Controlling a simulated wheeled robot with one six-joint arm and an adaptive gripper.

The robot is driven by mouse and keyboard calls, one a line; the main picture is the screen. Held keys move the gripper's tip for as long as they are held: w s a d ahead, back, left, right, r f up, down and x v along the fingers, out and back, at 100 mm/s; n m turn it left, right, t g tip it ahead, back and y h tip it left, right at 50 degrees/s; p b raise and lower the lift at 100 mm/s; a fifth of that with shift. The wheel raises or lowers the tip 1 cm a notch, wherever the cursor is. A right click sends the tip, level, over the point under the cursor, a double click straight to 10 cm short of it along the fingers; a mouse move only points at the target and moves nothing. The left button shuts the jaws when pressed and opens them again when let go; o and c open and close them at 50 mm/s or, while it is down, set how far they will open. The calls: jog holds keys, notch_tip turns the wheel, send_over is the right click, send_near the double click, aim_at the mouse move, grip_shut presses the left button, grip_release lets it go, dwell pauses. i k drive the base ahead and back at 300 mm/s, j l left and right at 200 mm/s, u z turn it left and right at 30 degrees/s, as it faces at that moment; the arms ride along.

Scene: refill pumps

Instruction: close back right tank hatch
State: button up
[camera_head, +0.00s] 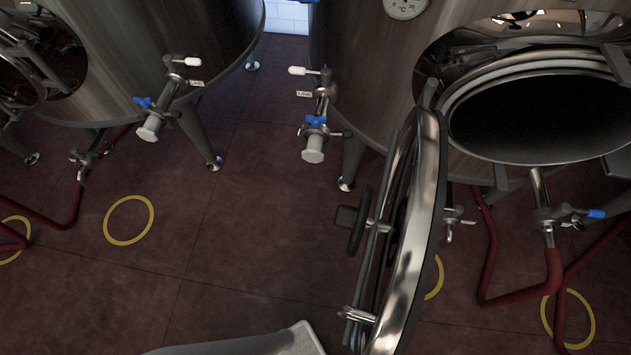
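The right steel tank (375,60) has an oval hatch opening (535,115) with a pale rim, dark inside. Its hatch door (418,235) is swung wide open to the left of the opening and is seen nearly edge-on. A black hand wheel (355,220) and a metal bar sit on the door's outer side. My gripper is not in view. A light grey piece (290,342) at the bottom edge seems to be part of my own body.
A left tank (150,50) has its own opening at far left. Valves with blue handles (316,121) stick out from both tanks. Red hoses (490,260) lie on the floor below. Dark red floor (250,220) between the tanks is clear, with yellow circles (128,220).

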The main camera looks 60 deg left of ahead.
aim_at(400, 271)
jog(key=j+u, duration=0.45)
jog(key=u, duration=0.2)
